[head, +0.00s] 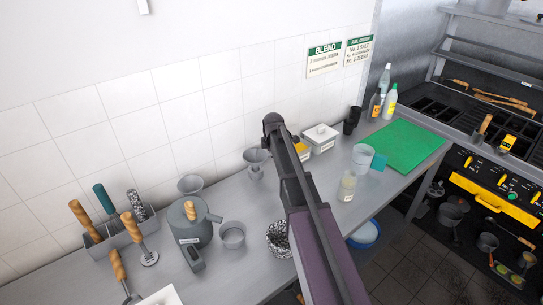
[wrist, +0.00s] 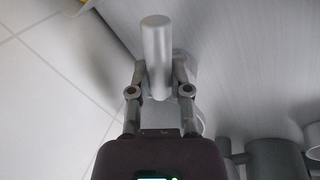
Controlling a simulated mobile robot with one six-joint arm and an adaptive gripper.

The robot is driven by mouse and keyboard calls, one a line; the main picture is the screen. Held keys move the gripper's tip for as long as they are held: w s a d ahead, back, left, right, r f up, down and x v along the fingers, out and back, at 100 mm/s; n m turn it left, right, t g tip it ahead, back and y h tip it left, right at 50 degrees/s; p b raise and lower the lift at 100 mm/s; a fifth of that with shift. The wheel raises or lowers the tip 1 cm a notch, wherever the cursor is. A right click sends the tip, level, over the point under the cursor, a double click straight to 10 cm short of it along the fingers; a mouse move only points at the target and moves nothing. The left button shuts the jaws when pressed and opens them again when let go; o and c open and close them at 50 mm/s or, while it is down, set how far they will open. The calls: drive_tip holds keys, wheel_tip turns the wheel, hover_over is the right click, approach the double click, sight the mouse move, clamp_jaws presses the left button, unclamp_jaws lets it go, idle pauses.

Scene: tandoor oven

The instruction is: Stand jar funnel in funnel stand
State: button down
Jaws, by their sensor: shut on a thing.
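In the wrist view, my gripper (wrist: 157,80) is shut on a smooth light grey cylindrical part, which I take to be of the jar funnel (wrist: 157,45). Behind it, close to the counter, are rounded grey shapes partly hidden by the fingers; I cannot tell whether they belong to it. In the head view, a grey funnel-shaped piece (head: 255,157) shows just left of my arm, near the wall. I cannot tell whether it is the held funnel or the stand. My fingers are hidden behind my arm there. Another flared grey piece (head: 190,184) stands behind the grinder.
A grey grinder (head: 197,228), a small grey cup (head: 232,235) and a speckled bowl (head: 278,238) stand left of my arm. A white lidded box (head: 320,138), a jar (head: 347,187) and a green board (head: 408,146) are to its right. The tiled wall is close behind.

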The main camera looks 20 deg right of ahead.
drive_tip(key=shift+f+b, duration=0.75)
idle(0.3)
drive_tip(key=shift+c, duration=2.4)
unclamp_jaws()
drive_tip(key=o, duration=0.5)
drive_tip(key=shift+r, duration=0.15)
drive_tip(key=shift+p+v, duration=4.4)
drive_tip(key=shift+s, duration=0.1)
